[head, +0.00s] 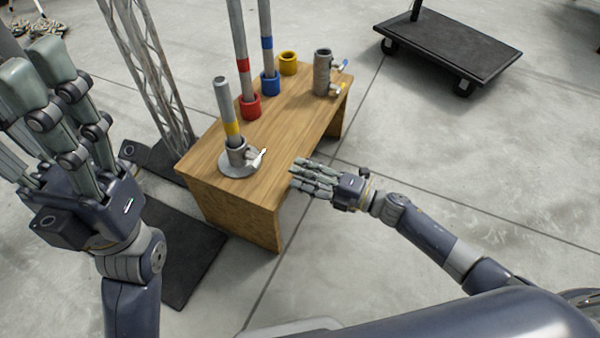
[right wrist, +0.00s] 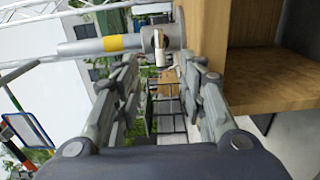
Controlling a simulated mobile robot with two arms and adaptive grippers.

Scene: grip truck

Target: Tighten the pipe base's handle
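The pipe base (head: 236,166) is a grey metal collar on a round flange at the near end of the wooden table. A grey pipe (head: 226,100) with a yellow band stands in it. The base's small light handle (head: 259,157) sticks out to the right. In the right wrist view the pipe (right wrist: 85,46) lies sideways, and the handle (right wrist: 160,58) shows ahead, between the fingertips in the picture. My right gripper (head: 299,176) is open and empty, right of the handle and apart from it. My left gripper (head: 35,95) is raised at the left, fingers spread and empty, far from the base.
The wooden table (head: 285,130) also holds a red socket (head: 250,107) and a blue socket (head: 270,84) with pipes, a yellow ring (head: 288,63) and a grey cylinder with handles (head: 322,75). A lattice tower (head: 160,80) stands left. A black cart (head: 450,50) is at upper right.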

